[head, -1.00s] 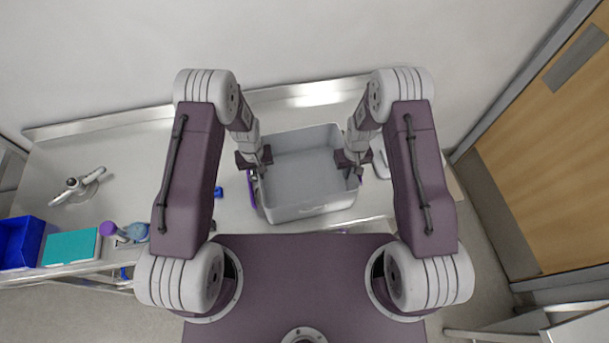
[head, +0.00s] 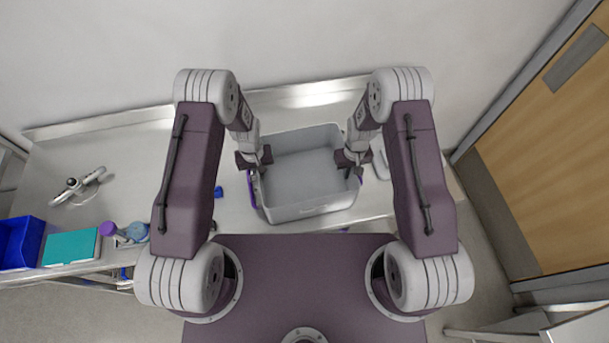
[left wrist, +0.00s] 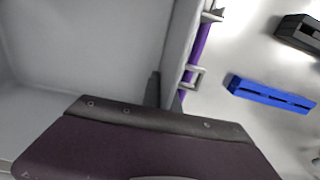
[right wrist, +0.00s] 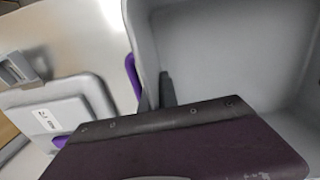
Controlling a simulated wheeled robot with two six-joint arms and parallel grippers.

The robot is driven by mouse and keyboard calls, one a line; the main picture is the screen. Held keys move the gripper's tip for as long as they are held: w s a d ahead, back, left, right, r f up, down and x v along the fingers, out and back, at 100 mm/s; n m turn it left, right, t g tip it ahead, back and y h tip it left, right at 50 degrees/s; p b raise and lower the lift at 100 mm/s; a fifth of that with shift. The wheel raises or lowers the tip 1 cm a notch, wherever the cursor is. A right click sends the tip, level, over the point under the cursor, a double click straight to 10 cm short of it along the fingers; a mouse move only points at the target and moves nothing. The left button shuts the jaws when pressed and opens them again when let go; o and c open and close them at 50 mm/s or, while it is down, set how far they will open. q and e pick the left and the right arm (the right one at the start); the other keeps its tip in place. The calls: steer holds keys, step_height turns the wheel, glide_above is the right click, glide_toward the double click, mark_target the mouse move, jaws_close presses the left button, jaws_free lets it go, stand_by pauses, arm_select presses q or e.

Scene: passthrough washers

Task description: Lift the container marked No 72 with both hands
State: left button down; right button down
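A grey open container (head: 305,209) stands on the metal counter between my arms. It looks empty, and a faint mark on its front wall is too small to read. Purple parts show outside its left wall and right wall. My left gripper (head: 263,165) is at its left wall and my right gripper (head: 348,165) at its right wall. In the left wrist view one finger is inside the container (left wrist: 90,45) and the wall lies between the fingers. The right wrist view shows the same at the container's (right wrist: 225,50) other wall. Both look shut on the walls.
A grey lidded box (right wrist: 65,105) with a small white label lies beside the container; I cannot read the label surely. A blue piece (left wrist: 270,95) lies left of the container. A blue bin (head: 20,242), teal box (head: 72,247) and tap (head: 78,187) are further left. A wall is behind.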

arm_select(q)
steer(key=shift+w+r, duration=0.1)
arm_select(e)
steer(key=shift+w+r, duration=0.1)
stand_by(0.5)
